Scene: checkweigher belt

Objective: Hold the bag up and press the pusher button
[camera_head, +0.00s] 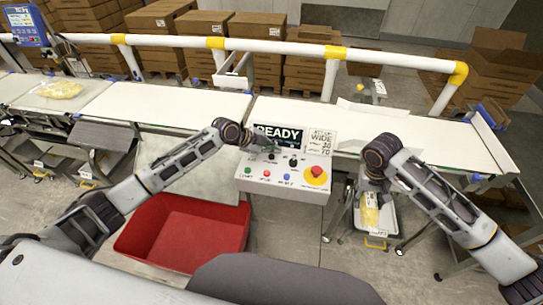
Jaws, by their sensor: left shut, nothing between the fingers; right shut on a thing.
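The control box (280,186) stands in the middle, in front of the belt. Its face carries green (248,170), red (266,173) and blue (287,176) buttons, black knobs and a large red knob on yellow (316,174). Small labels are too small to read, so I cannot tell which is the pusher button. My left gripper (268,146) is shut and empty, above the box's upper left part near the display. My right gripper (372,187) points down to the right of the box, shut on a yellowish bag (370,212) that hangs below it. The fingers are mostly hidden.
A display (277,135) reads READY. A white belt (165,102) runs behind, with another yellow bag (60,90) at left. A red bin (185,232) stands on the floor left of the box. A pale tray (386,226) sits below the held bag. A white-yellow rail (280,47) crosses behind.

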